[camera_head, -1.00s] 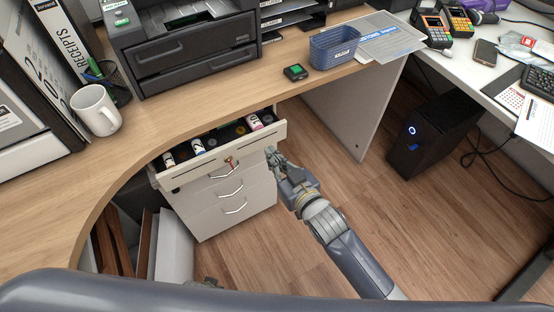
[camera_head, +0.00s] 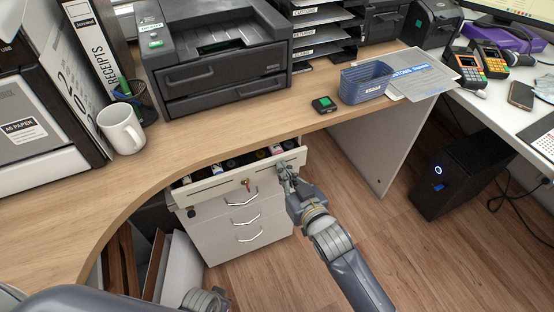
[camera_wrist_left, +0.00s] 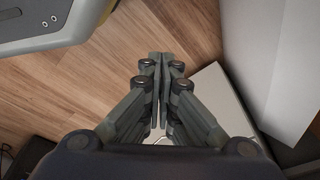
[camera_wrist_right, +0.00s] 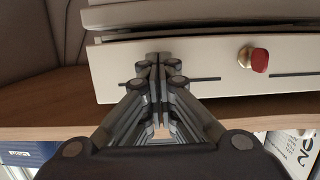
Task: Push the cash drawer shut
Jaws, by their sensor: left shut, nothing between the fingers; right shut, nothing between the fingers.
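The cash drawer (camera_head: 215,187) is the top drawer of the white cabinet under the desk. It stands partly open, with small dark and coloured items showing inside, and a key with a red head (camera_head: 246,183) is in its front. The drawer front also fills the upper part of the right wrist view (camera_wrist_right: 205,78). My right gripper (camera_head: 285,172) is shut and empty at the right end of the drawer front, touching it or very close. My left gripper (camera_wrist_left: 160,62) is shut and empty over the floor near a pale surface; its fingers are not clear in the head view.
The wooden desk (camera_head: 190,152) overhangs the drawer. A mug (camera_head: 122,128), a printer (camera_head: 215,65), a blue basket (camera_head: 365,82) and a small black device (camera_head: 324,105) stand on it. A black computer (camera_head: 465,175) stands on the floor at right. Floor right of the cabinet is clear.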

